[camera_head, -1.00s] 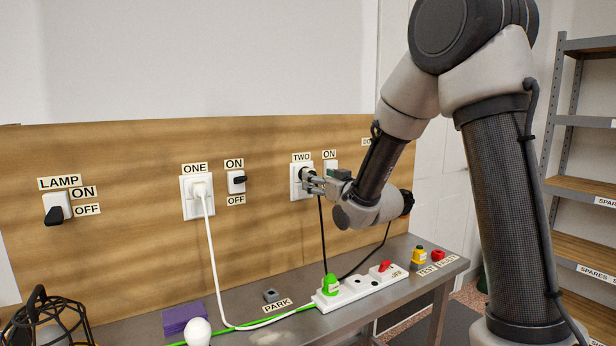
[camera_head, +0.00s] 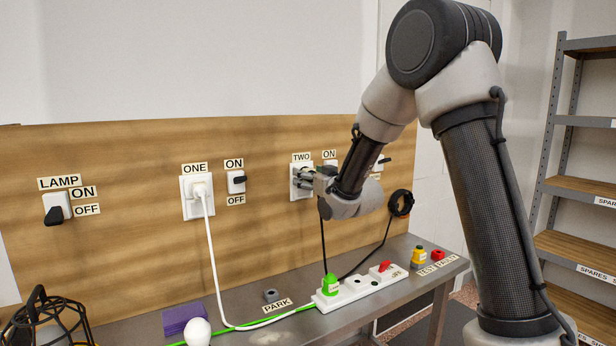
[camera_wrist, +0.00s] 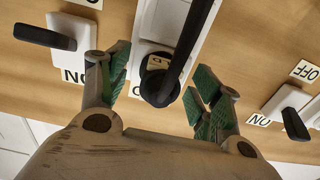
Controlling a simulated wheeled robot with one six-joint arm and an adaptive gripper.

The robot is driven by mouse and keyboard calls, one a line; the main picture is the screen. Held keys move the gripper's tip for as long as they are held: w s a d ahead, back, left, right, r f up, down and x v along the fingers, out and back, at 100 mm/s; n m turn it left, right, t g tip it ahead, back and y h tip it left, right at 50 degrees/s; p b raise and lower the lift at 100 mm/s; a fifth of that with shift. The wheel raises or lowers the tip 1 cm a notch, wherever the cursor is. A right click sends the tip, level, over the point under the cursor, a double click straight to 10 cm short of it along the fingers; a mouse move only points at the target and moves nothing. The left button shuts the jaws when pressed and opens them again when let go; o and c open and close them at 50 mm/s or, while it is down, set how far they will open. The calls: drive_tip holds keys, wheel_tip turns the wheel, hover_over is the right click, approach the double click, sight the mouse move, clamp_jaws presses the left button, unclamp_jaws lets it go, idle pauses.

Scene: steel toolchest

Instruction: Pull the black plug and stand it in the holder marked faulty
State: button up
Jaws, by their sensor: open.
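The black plug (camera_wrist: 158,88) sits in the white wall socket marked TWO (camera_head: 297,190), and its black cable (camera_head: 322,240) hangs down. My gripper (camera_head: 303,177) is open at this socket and largely hides the plug in the head view. In the wrist view my open gripper (camera_wrist: 160,76) has its green-padded fingers on either side of the plug, with gaps visible on both sides. A small red holder (camera_head: 438,254) stands at the bench's right end, behind a label that appears to read FAULTY (camera_head: 447,260).
A yellow holder (camera_head: 419,256) stands beside the red one, by the TEST label. A white power strip (camera_head: 358,288) with a green plug (camera_head: 330,285) lies on the bench. Switches flank the socket in the wrist view (camera_wrist: 285,104). A coiled black cable (camera_head: 400,203) hangs at the right.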

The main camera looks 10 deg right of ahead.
drive_tip(key=shift+c, duration=0.3)
clamp_jaws()
drive_tip(key=shift+s, duration=0.1)
drive_tip(key=shift+v, duration=2.95)
